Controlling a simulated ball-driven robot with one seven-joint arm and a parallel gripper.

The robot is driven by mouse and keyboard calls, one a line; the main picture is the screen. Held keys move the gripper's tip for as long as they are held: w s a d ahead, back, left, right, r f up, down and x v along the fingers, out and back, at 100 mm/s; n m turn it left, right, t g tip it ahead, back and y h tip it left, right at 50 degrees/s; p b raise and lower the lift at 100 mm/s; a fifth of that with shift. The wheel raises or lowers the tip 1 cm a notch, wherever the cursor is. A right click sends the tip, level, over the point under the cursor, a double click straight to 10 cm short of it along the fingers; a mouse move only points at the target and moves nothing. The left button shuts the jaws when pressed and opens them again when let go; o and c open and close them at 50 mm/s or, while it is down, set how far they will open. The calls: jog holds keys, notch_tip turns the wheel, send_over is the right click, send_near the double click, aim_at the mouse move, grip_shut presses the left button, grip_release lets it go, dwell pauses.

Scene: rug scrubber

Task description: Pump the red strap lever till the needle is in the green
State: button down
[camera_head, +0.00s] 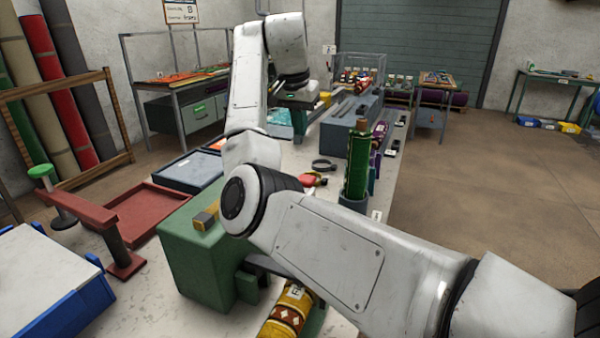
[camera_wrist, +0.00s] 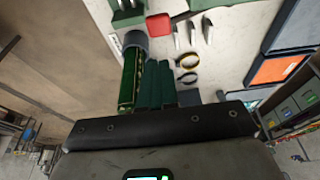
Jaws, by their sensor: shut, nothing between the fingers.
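I cannot pick out the strap lever with certainty. A small red piece (camera_head: 312,180) lies on the bench in the head view, and a red block (camera_wrist: 158,25) shows at the top of the wrist view. A red bar on a post (camera_head: 80,205) stands at the left of the bench. No gauge, needle or green zone can be made out. My gripper's dark fingers (camera_wrist: 158,72) are shut and empty in the wrist view, with no lever between them.
A green roll (camera_head: 357,160) stands in a grey cup on the bench; it is also in the wrist view (camera_wrist: 129,80). A green machine housing (camera_head: 205,260), a patterned roll (camera_head: 288,310) and a red tray (camera_head: 160,212) crowd the near bench. Open floor (camera_head: 480,200) lies right.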

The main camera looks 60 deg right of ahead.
jog(key=p, duration=0.2)
send_near(306, 178)
jog(key=x, duration=0.5)
jog(key=shift+w+d, duration=0.1)
jog(key=shift+d, duration=0.1)
jog(key=shift+f, duration=0.75)
jog(key=shift+d+f, duration=0.1)
